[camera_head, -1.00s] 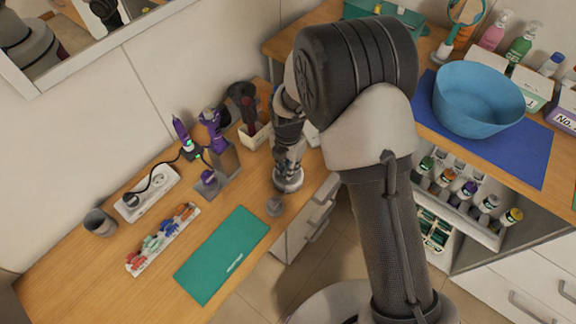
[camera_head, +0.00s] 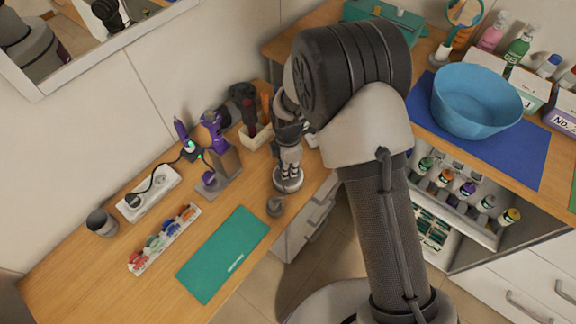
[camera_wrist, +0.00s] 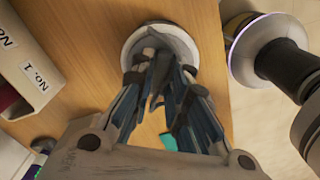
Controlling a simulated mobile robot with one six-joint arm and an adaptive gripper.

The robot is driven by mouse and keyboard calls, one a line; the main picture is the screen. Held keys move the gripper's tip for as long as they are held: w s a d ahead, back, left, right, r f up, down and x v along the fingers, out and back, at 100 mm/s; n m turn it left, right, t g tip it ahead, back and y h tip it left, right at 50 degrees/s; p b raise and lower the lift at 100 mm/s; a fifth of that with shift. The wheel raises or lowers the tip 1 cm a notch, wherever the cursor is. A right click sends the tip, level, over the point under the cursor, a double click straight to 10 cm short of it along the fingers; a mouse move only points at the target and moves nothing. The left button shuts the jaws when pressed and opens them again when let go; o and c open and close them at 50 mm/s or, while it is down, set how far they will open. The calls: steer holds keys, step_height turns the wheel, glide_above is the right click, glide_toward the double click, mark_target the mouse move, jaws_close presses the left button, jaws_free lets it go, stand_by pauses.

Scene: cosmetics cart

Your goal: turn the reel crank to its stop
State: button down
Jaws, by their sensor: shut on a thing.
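The reel (camera_head: 288,184) is a round grey base standing on the wooden counter near its front edge; its pale round rim also shows in the wrist view (camera_wrist: 127,48). My gripper (camera_head: 289,164) points down over the reel. In the wrist view my gripper (camera_wrist: 158,72) has its fingers closed in over the middle of the disc, shut on the crank. The fingers hide most of the crank, so its exact angle cannot be told.
A small grey round piece (camera_head: 275,206) sits just in front of the reel at the counter edge. A green mat (camera_head: 222,255) lies to the left. A holder with a purple tool (camera_head: 217,135) and a cream box (camera_head: 255,135) stand behind. Drawers (camera_head: 308,222) are below.

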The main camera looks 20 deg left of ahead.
steer(key=m, duration=0.7)
steer(key=shift+p, duration=0.4)
steer(key=m, duration=0.6)
steer(key=shift+m, duration=0.4)
steer(key=m+p, duration=0.1)
steer(key=m, duration=1)
steer(key=shift+m, duration=0.4)
steer(key=c, duration=1.6)
jaws_free()
steer(key=shift+o, duration=0.2)
